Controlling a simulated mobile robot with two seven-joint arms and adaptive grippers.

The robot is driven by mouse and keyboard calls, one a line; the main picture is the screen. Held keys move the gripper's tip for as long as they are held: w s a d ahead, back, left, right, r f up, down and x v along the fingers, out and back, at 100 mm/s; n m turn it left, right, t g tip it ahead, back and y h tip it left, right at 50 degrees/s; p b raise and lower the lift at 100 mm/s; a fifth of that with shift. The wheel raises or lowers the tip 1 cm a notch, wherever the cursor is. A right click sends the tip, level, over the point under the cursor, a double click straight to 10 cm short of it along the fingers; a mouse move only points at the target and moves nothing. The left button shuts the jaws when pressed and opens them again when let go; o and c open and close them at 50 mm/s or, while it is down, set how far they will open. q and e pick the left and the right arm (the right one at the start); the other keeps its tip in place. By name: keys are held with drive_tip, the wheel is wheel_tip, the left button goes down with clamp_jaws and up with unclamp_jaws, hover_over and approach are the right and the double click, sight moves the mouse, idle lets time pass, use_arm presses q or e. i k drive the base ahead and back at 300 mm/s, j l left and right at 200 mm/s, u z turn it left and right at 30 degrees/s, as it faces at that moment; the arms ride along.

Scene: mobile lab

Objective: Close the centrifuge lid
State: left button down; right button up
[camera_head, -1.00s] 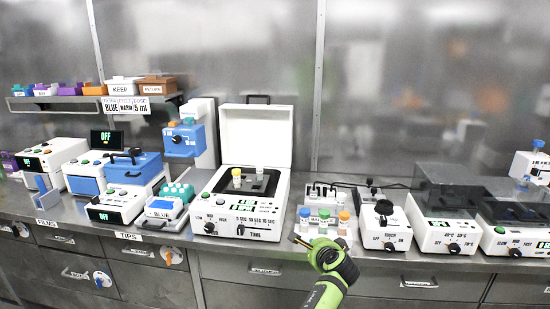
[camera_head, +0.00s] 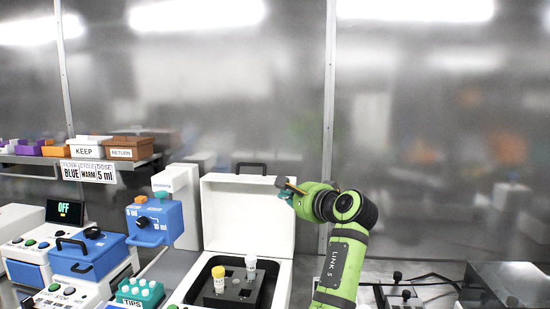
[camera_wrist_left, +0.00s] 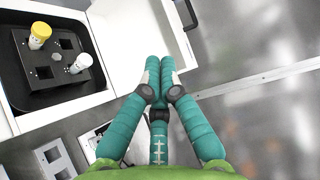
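The centrifuge lid (camera_head: 245,218) is white and stands open, upright behind the rotor well, with a black handle (camera_head: 250,166) on its top edge. The centrifuge's black rotor (camera_head: 232,290) holds a yellow-capped tube (camera_head: 218,278) and a white-capped tube (camera_head: 250,268). My left gripper (camera_head: 283,185) is at the lid's upper right corner. In the left wrist view, its teal fingers (camera_wrist_left: 160,65) are pressed together with nothing visible between them, and their tips overlap the white lid (camera_wrist_left: 128,40) near its edge. Contact cannot be told. My right gripper is out of view.
A blue device (camera_head: 155,222) and a teal tip rack (camera_head: 140,292) stand left of the centrifuge. A shelf with a KEEP box (camera_head: 88,150) and a RETURN box (camera_head: 127,153) is at the far left. The space above the rotor is clear.

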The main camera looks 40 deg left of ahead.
sight(242, 214)
drive_tip(key=i+j, duration=0.8)
